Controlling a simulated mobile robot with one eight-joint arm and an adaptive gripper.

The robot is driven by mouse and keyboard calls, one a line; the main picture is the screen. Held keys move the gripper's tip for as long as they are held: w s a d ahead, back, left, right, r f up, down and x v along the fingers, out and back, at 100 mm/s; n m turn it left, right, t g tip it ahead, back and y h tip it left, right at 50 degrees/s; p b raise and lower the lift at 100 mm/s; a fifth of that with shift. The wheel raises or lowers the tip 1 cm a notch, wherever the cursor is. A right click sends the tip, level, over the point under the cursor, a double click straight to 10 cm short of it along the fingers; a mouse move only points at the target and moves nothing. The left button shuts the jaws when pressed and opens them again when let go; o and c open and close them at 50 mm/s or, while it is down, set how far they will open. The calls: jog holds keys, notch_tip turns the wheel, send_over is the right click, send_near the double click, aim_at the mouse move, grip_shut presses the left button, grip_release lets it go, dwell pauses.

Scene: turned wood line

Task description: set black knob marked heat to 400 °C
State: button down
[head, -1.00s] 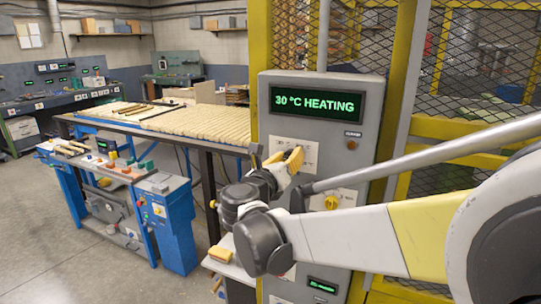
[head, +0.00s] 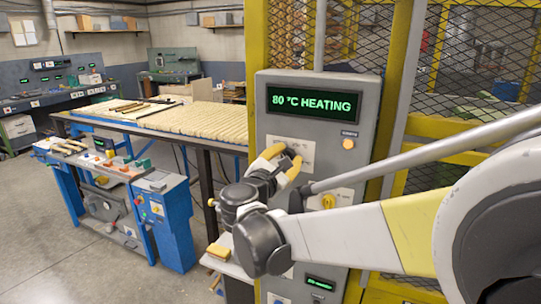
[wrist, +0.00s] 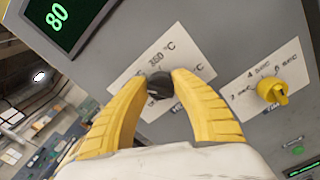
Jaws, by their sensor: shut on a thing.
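The black knob (wrist: 158,88) sits on a white label plate on the grey control panel (head: 262,210), between my fingertips in the wrist view. My gripper (wrist: 158,84) has yellow fingers, shut on the knob's sides. In the head view my gripper (head: 283,160) is at the panel below the display and hides most of the knob. The label above the knob reads about 350 °C; its other marks are partly covered by my fingers. The green display (head: 313,103) reads "80 °C HEATING".
A yellow knob (wrist: 271,91) with its own label is to the right of the black knob. An indicator lamp (head: 348,143) glows orange below the display. A small lower display (head: 320,284) is on the panel. A yellow mesh cage (head: 480,60) stands behind.

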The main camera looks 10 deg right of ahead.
jog(key=m, duration=0.4)
jog(key=shift+m, duration=0.3)
jog(key=m, duration=0.3)
jog(key=shift+m, duration=0.3)
jog(key=m, duration=0.4)
jog(key=shift+f+m, duration=0.1)
jog(key=shift+m, duration=0.2)
jog(key=m, duration=0.3)
jog(key=shift+m, duration=0.3)
jog(key=m, duration=0.7)
jog(key=shift+f, duration=0.15)
jog(key=m, duration=0.7)
jog(key=shift+w+a, duration=0.1)
